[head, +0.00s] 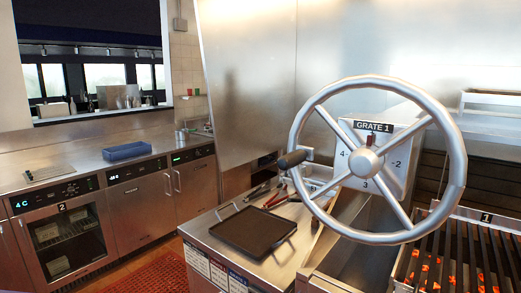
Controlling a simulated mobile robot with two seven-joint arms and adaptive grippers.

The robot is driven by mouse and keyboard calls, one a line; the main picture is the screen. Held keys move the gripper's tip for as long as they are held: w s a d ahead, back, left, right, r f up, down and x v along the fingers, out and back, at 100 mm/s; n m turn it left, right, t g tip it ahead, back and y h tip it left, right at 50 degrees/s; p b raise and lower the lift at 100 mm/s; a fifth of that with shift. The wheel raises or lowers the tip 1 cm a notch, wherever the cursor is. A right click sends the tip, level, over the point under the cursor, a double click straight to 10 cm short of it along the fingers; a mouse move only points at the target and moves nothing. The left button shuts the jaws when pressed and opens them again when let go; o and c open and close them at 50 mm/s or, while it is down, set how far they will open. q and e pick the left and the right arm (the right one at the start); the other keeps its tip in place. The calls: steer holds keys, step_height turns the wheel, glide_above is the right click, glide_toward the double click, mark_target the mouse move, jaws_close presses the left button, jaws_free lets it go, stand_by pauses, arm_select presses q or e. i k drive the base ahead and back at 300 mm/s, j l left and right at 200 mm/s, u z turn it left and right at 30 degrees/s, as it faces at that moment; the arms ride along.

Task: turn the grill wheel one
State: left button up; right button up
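The grill wheel (462,150) is a large steel ring with several spokes and a round hub (367,162), upright at the right of the head view. Its dark handle knob (291,159) sticks out at the left side of the rim. Behind the hub is a dial plate (398,165) with the label "GRATE 1" (374,126) and the figures 2, 3 and 4; the top figure is not visible. Neither of my grippers is in view, and nothing touches the wheel.
The grill grate (440,250) with glowing coals lies below right of the wheel. A black tray (253,231) and red-handled tongs (277,199) lie on the steel counter left of it. A blue tray (127,151) sits on the far left counter. Open floor with a red mat (160,277) shows at lower left.

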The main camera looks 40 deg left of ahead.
mark_target(365, 162)
steer(key=j+u, duration=0.15)
steer(key=j, duration=1.4)
steer(key=l, duration=0.1)
steer(key=k, duration=0.05)
